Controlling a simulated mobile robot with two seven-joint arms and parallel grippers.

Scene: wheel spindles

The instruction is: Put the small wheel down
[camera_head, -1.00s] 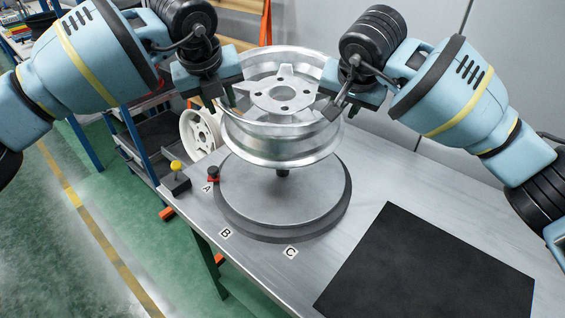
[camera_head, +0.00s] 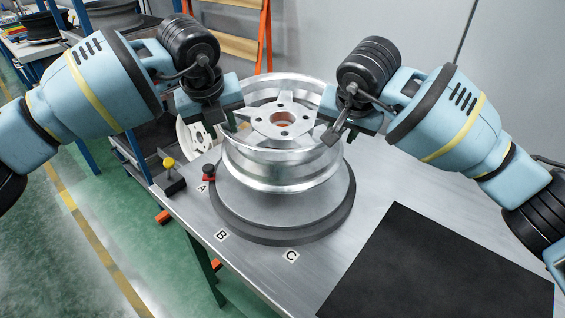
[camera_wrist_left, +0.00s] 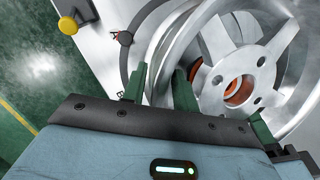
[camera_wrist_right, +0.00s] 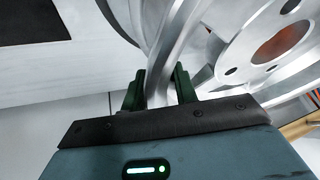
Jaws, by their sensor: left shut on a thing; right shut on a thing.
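A silver spoked wheel (camera_head: 275,181) lies flat over the round grey spindle plate (camera_head: 285,212). A copper-coloured part shows in its centre hole (camera_head: 282,118), also in the left wrist view (camera_wrist_left: 236,88) and the right wrist view (camera_wrist_right: 278,46). My left gripper (camera_head: 228,124) is shut on the wheel's rim at the left; my right gripper (camera_head: 333,128) is shut on the rim at the right. Both wrist views show the rim between the fingers. The wheel's lower rim is close to the plate; I cannot tell whether they touch.
A white wheel (camera_head: 192,135) stands behind, partly hidden. A yellow-knobbed box (camera_head: 170,172) and a red-and-black knob (camera_head: 208,172) are left of the plate. Labels A, B and C lie along its front left. A black mat (camera_head: 440,270) covers the front right of the table.

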